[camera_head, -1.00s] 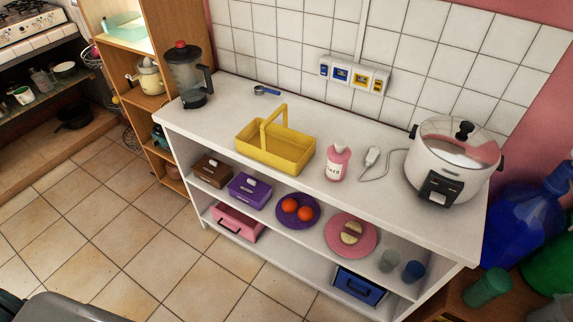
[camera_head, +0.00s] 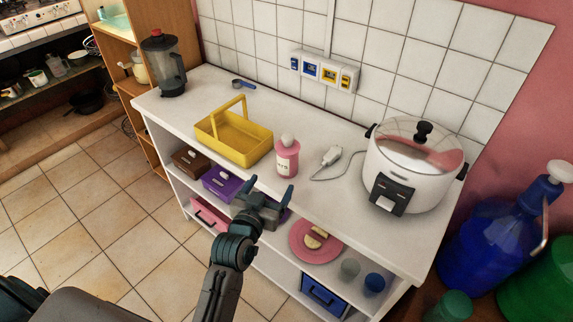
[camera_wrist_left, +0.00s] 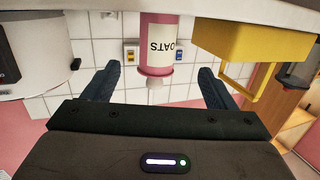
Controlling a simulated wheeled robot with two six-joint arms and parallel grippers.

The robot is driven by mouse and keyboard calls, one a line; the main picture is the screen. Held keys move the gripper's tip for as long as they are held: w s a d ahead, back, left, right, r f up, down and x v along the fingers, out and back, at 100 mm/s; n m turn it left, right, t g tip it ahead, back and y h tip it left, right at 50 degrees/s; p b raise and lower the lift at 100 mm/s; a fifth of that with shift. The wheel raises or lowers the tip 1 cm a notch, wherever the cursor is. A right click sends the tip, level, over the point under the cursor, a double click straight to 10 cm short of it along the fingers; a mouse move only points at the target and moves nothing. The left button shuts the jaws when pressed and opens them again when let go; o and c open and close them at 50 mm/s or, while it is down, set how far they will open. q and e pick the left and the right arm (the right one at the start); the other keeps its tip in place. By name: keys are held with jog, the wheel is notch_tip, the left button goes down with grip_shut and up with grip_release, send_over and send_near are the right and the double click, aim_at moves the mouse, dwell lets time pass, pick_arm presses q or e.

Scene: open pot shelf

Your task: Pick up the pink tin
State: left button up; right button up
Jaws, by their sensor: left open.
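The pink tin (camera_head: 287,158), with a white label and a pale knob on its lid, stands upright on the white counter near its front edge. In the left wrist view the tin (camera_wrist_left: 158,48) appears upside down with "OATS" on its label, between the lines of my two fingers. My left gripper (camera_head: 270,190) is open and empty, in front of the counter edge and short of the tin, not touching it. It hides part of the shelf behind it, including most of the purple plate. My right gripper is not in view.
A yellow basket (camera_head: 233,137) stands left of the tin. Shelves below hold a purple box (camera_head: 222,184), a pink plate (camera_head: 304,245) and cups. A blender (camera_head: 163,66) stands far left.

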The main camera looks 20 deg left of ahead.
aim_at(284, 161)
pick_arm(q)
jog(key=shift+t, duration=0.6)
jog(key=w, duration=0.2)
jog(key=w+r+p, duration=0.1)
jog(key=w, duration=0.1)
jog(key=w+r, duration=0.1)
jog(key=w, duration=0.1)
jog(key=shift+w+d, duration=0.3)
jog(key=shift+w+f, duration=0.1)
jog(key=shift+w, duration=0.2)
jog(key=w+p, duration=0.1)
jog(key=w, duration=0.1)
jog(key=w+p, duration=0.1)
jog(key=w, duration=0.1)
jog(key=shift+w+d+f, duration=0.1)
jog(key=shift+w+f, duration=0.1)
jog(key=shift+w, duration=0.15)
jog(key=shift+w+f+p, duration=0.15)
jog(key=shift+w+p, duration=0.05)
jog(key=shift+p, duration=0.1)
jog(key=shift+c, duration=0.5)
jog(key=c, duration=1.1)
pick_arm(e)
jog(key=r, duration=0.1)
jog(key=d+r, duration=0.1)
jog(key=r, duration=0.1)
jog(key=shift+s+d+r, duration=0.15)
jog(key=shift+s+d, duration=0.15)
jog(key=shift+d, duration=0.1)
